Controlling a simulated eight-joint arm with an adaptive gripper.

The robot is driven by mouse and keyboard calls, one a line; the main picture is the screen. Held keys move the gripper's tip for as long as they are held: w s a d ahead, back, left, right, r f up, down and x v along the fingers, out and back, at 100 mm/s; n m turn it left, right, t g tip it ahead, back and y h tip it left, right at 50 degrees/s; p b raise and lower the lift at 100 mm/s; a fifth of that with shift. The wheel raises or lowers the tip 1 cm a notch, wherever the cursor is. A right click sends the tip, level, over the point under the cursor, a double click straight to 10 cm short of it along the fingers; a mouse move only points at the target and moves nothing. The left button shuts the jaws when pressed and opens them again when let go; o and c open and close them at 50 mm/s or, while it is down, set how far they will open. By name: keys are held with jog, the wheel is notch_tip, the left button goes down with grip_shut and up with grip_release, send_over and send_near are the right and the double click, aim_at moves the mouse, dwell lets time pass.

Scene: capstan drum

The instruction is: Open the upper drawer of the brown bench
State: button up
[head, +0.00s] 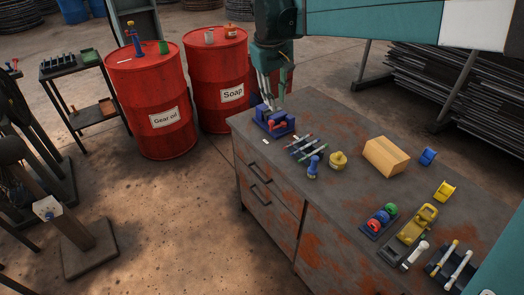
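The bench (345,195) is a grey metal cabinet with rust-brown patches. Its upper drawer (280,190) is at the left end of the front, with a dark bar handle (259,173). The lower drawer (270,222) below it has a similar handle (257,197). Both drawers look shut, their fronts flush with the bench. My gripper (270,106) points down over the bench's back left corner, close to a blue vise (273,122). It is away from the handles. Whether its fingers are apart, or touch the vise, I cannot tell.
The bench top carries a wooden block (386,156), a yellow round piece (338,160), a screwdriver rack (308,147) and several other tools. Red drums (152,98) stand behind left, and a post on a base (88,245) at left. The floor (180,220) before the drawers is clear.

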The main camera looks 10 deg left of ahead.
jog(key=w+a+f+n, duration=0.2)
jog(key=w+a+f, duration=0.25)
jog(key=a, duration=0.45)
send_near(256, 174)
jog(key=shift+w+a+g+h, duration=0.25)
jog(key=shift+w+g+h, duration=0.05)
jog(key=shift+w+h, duration=0.1)
jog(key=shift+w+d+f+b, duration=0.15)
jog(key=shift+d+f+b, duration=0.1)
jog(key=shift+f, duration=1.05)
jog(key=shift+w+d+f+b, duration=0.1)
jog(key=shift+w+f+b, duration=0.15)
jog(key=shift+f, duration=1)
jog(key=shift+w+d+f+b, duration=0.1)
jog(key=shift+d+f+b, duration=0.15)
jog(key=shift+f, duration=1.05)
jog(key=shift+c, duration=0.2)
jog(key=shift+a, duration=0.1)
grip_shut()
